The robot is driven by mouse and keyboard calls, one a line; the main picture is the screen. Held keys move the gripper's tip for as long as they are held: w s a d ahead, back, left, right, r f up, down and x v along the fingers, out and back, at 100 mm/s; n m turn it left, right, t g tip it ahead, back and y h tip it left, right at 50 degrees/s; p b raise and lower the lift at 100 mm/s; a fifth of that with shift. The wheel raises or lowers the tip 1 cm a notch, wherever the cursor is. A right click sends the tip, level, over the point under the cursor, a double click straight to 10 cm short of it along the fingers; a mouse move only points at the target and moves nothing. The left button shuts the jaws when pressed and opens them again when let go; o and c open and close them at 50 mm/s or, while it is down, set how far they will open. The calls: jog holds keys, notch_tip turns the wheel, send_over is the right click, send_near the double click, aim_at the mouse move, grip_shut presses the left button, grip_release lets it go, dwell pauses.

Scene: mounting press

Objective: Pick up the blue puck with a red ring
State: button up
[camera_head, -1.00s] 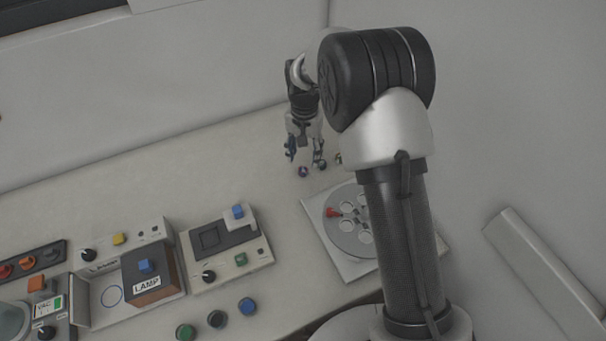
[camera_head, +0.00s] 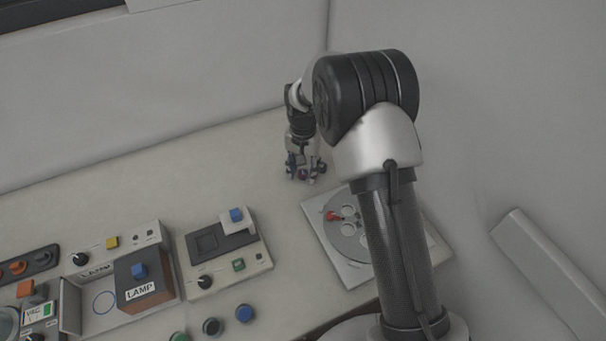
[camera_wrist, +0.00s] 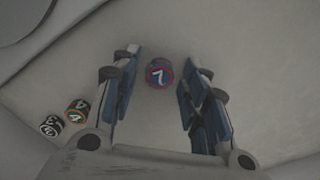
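The blue puck with a red ring (camera_wrist: 159,73) stands on the bench between my gripper's fingers in the wrist view. Its top carries a white mark like a 7. My gripper (camera_wrist: 160,80) is open, with a finger on each side of the puck and a gap on both sides. In the head view my gripper (camera_head: 305,176) is low over the bench, and the puck (camera_head: 303,175) shows only in part between the fingers.
Two more pucks, one orange and green (camera_wrist: 77,111) and one black and white (camera_wrist: 50,126), stand left of my gripper in the wrist view. A round plate with holes and a red part (camera_head: 332,216) lies to the right. Control boxes (camera_head: 222,252) stand at the left front.

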aim_at(303, 172)
jog(key=c, duration=0.7)
notch_tip(303, 172, up, 20)
jog(key=p, duration=0.6)
